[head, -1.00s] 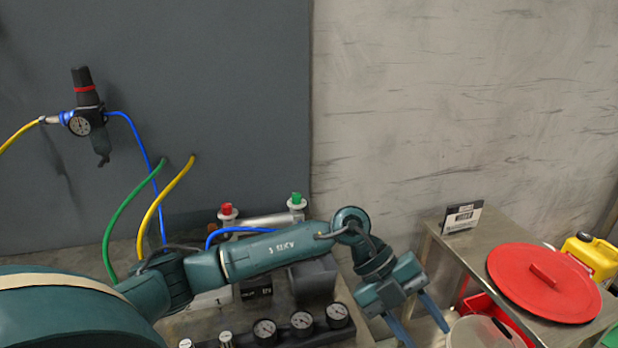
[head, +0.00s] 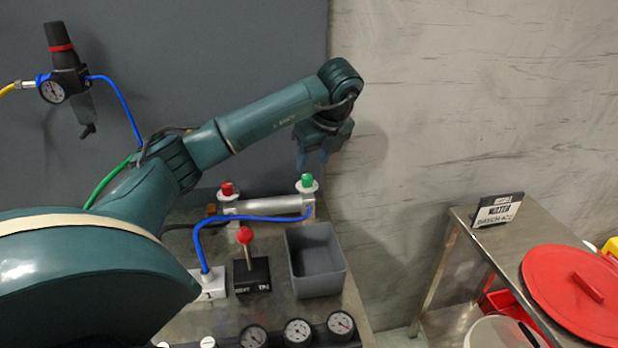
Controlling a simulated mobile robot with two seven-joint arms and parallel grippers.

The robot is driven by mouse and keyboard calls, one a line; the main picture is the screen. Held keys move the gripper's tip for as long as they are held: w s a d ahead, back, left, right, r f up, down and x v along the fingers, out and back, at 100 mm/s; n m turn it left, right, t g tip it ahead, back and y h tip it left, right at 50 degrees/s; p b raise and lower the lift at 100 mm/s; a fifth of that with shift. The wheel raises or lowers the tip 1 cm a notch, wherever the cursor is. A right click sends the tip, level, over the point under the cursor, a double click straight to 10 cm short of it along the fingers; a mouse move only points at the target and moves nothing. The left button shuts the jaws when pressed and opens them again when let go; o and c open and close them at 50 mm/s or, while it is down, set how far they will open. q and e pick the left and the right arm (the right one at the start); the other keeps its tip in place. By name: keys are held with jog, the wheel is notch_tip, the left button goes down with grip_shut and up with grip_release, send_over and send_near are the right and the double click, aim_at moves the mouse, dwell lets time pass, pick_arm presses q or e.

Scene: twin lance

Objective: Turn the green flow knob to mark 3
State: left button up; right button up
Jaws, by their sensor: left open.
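The green flow knob (head: 307,181) sits on a pale round base at the right end of a silver cylinder (head: 267,205). Its marks are too small to read. A red knob (head: 228,188) sits at the cylinder's left end. My left gripper (head: 312,164) is open, pointing down just above and behind the green knob in the picture. Whether its fingers touch the knob I cannot tell. My right gripper is not in view.
A red-ball lever (head: 245,237), a grey open bin (head: 317,270) and several gauges (head: 297,331) stand in front of the cylinder. A blue hose (head: 238,219) runs to it. A steel table (head: 487,247) with a red lid (head: 577,290) stands at right.

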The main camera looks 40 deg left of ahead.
aim_at(307, 176)
pick_arm(q)
jog(key=x, duration=0.6)
jog(key=shift+w+a+r, duration=0.1)
jog(key=shift+c, duration=0.2)
grip_shut()
